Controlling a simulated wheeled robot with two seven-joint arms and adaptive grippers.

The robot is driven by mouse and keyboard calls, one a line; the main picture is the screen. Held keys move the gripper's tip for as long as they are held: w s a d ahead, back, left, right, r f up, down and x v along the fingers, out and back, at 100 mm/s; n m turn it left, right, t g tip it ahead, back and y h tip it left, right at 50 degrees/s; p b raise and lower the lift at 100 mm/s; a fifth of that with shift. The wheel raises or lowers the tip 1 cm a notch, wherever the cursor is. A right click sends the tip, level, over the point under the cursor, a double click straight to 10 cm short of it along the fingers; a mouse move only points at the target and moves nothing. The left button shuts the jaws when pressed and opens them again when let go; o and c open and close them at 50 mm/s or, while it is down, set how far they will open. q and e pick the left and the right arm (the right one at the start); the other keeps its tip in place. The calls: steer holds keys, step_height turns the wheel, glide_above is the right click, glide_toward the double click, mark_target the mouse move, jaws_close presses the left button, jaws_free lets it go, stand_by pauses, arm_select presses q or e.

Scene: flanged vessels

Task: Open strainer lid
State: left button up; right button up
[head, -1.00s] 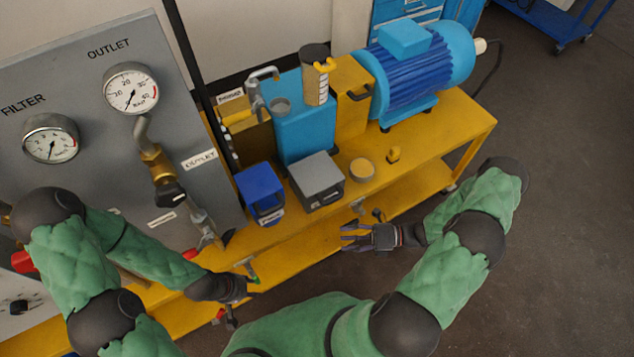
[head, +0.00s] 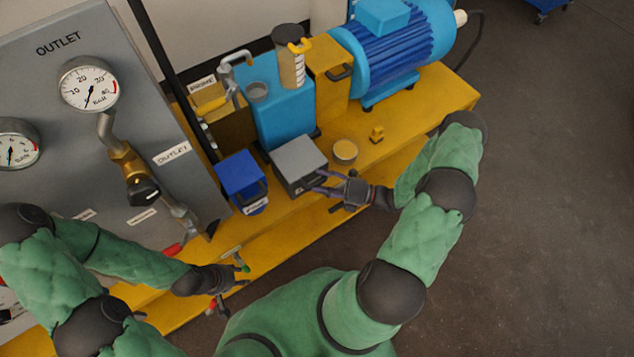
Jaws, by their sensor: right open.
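A blue pump-like vessel (head: 283,115) stands on the yellow bench, with a small round grey cup or cap (head: 257,92) on top. A clear cylinder (head: 291,62) with a dark top and a yellow handle stands at its back right corner. I cannot tell for sure which part is the strainer lid. My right gripper (head: 326,192) is open and empty, with its fingers beside the front right of a grey-lidded box (head: 299,163). My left gripper (head: 240,284) is low at the bench's front edge, near a small green-tipped part; its jaw state is unclear.
A blue bin (head: 241,180) stands left of the grey box. A round yellow-topped jar (head: 345,151) and a small yellow knob (head: 377,134) sit to its right. The blue motor (head: 395,50) is at the back right. The gauge panel (head: 60,150) blocks the left.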

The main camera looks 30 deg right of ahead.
steer(key=shift+x, duration=0.85)
steer(key=shift+c, duration=0.3)
jaws_close()
